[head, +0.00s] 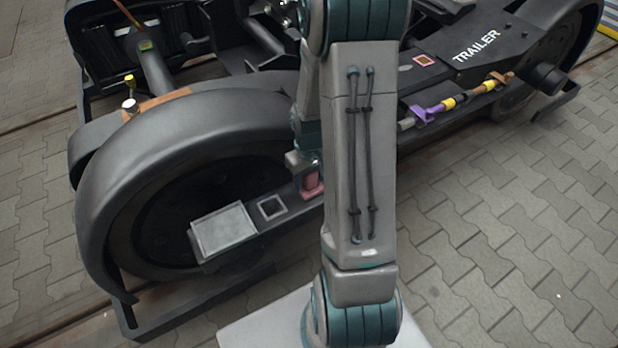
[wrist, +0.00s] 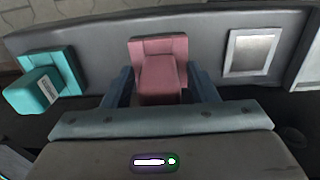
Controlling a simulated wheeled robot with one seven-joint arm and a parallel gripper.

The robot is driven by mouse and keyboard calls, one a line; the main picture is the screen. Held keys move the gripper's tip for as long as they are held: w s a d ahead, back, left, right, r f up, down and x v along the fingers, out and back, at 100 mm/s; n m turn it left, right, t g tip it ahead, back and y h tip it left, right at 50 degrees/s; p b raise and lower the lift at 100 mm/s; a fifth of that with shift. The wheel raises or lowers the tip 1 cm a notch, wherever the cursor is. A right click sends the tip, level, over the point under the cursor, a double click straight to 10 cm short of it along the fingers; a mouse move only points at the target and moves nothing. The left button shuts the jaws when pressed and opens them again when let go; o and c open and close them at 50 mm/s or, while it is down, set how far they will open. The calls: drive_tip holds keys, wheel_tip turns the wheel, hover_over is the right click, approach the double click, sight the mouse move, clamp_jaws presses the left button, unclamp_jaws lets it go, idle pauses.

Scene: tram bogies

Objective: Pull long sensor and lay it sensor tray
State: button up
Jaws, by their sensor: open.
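A pink block-shaped sensor (wrist: 160,75) sits on the dark bogie beam in the wrist view. It also shows in the head view (head: 312,182), partly hidden by my arm. A teal sensor (wrist: 40,90) with a small label sits to its left in the wrist view. I cannot tell for certain which one is the long sensor. My gripper (wrist: 161,70) is open, with one blue finger on each side of the pink sensor; contact is not clear. The grey tray (head: 222,230), likely the sensor tray, is empty at the beam's left end in the head view.
A square framed plate (head: 271,207) lies between the pink sensor and the tray. The large wheel guard (head: 190,130) rises behind the tray. A purple and yellow rod assembly (head: 445,104) lies along the beam at right. Paving at right is clear.

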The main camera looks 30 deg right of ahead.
clamp_jaws()
drive_tip(key=shift+r, duration=0.15)
drive_tip(key=shift+r+p, duration=2.45)
drive_tip(key=shift+r, duration=0.45)
